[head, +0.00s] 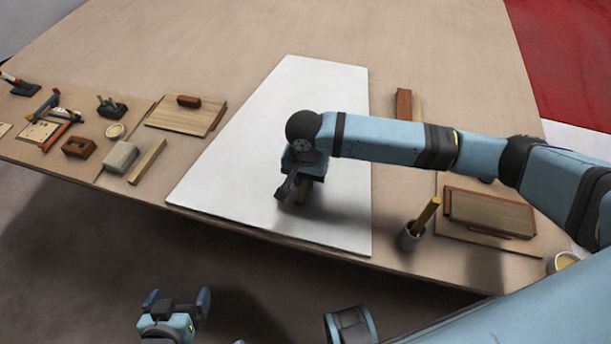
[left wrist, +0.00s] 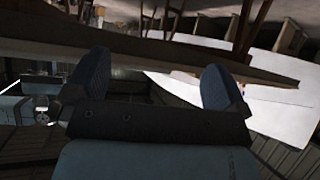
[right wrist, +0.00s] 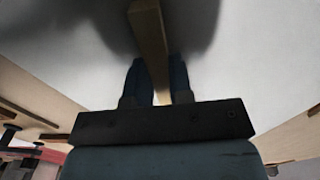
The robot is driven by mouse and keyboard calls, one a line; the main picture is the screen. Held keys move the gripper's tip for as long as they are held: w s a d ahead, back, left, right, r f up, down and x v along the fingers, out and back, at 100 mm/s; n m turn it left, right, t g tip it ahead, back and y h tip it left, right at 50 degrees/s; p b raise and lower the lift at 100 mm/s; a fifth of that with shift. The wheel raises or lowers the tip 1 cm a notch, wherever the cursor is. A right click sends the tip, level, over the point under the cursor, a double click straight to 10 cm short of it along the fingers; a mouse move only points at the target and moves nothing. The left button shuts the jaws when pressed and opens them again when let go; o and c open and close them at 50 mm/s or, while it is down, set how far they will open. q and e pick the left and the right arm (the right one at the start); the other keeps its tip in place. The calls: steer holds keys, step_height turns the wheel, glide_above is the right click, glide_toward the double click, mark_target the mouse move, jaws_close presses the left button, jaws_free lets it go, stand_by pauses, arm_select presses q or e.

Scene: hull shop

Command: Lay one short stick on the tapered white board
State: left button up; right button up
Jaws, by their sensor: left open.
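The tapered white board (head: 300,95) lies flat on the big table, narrow at the far end and wide at the near edge. My right gripper (head: 297,188) is over the near half of the board. In the right wrist view its fingers (right wrist: 156,82) are shut on a short wooden stick (right wrist: 149,35). A small part of this stick (head: 302,193) shows below the gripper in the head view. I cannot tell whether the stick touches the board. My left gripper (head: 177,304) is open and empty, in front of the table's near edge.
Wooden boards (head: 492,213) lie farther right. Left are a wooden block (head: 147,161), a grey block (head: 121,157), a wooden panel (head: 185,117) and clamps. The board's far half is clear.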

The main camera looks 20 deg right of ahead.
mark_target(305, 181)
steer(key=o, duration=0.4)
steer(key=shift+c, duration=0.2)
arm_select(q)
steer(key=shift+s+f, duration=0.15)
steer(key=shift+f, duration=0.25)
arm_select(e)
steer(key=shift+o, duration=0.4)
arm_select(q)
steer(key=shift+f, duration=0.1)
steer(key=shift+r+p, duration=0.65)
steer(key=shift+p, duration=0.3)
arm_select(e)
step_height(305, 181, up, 12)
steer(key=shift+r, duration=0.15)
arm_select(q)
steer(key=shift+a, duration=0.2)
